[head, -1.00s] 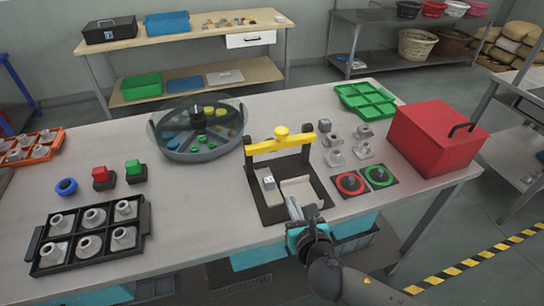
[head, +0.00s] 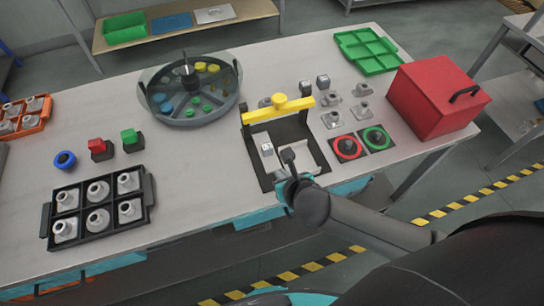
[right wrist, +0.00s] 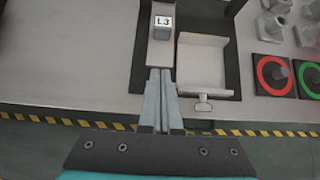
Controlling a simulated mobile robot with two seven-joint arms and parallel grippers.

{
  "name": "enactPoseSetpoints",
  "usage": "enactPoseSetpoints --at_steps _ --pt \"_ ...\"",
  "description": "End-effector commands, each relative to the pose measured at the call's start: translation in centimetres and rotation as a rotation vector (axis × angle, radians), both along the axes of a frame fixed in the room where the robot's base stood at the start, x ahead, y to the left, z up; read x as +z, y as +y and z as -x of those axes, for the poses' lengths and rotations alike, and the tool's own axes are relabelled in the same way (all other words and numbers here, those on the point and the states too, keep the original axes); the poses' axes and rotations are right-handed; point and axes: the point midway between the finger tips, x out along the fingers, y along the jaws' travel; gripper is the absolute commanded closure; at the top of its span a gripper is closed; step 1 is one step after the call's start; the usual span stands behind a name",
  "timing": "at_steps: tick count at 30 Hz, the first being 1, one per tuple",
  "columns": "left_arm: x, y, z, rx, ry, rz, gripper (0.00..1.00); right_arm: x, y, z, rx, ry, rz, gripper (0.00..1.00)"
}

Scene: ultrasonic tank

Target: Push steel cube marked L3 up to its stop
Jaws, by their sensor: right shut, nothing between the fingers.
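The steel cube marked L3 (head: 266,150) sits on a narrow pale rail in a black fixture (head: 258,176), its label face up; it also shows in the right wrist view (right wrist: 163,28). A yellow bar (head: 278,109) spans the far side of the fixture. I cannot single out the stop. My right gripper (right wrist: 160,74) is shut and empty. In the right wrist view its fingertips overlap the near part of the rail (right wrist: 160,56), in line with the cube, with a visible gap between. My left gripper is not in view.
A pale open tray (right wrist: 205,65) with a small knob lies right of the rail. Red (head: 347,148) and green (head: 376,138) ringed dials and several metal parts stand further right. A red box (head: 433,100) is at the table's right end. Bare tabletop lies left of the fixture.

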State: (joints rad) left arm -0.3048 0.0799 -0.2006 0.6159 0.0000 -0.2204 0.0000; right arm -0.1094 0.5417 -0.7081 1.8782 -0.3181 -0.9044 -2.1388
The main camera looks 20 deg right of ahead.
Motion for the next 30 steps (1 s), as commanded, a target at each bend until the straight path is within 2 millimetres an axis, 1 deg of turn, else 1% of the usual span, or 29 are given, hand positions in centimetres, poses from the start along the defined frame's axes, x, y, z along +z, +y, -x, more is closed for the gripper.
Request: enactPoseSetpoints --at_steps 1,9,12,15,21,30 --pt "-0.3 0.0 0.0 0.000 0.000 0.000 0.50 -0.7 0.0 -0.7 -0.002 -0.001 0.001 1.00" --pt "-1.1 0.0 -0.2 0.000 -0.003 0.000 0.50 -3.4 0.2 -3.6 -0.002 -0.002 -0.002 1.00" --pt "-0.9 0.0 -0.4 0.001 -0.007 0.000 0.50 -3.1 0.2 -5.4 -0.002 -0.004 -0.002 1.00" --pt "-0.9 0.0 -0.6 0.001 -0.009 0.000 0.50 -3.1 0.2 -6.3 -0.001 -0.002 -0.001 1.00" --pt "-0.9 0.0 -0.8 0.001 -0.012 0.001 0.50 -3.1 0.3 -7.2 0.000 -0.001 -0.001 1.00" --pt "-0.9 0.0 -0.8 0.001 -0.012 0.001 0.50 -3.1 0.2 -7.2 0.001 -0.001 -0.001 1.00"
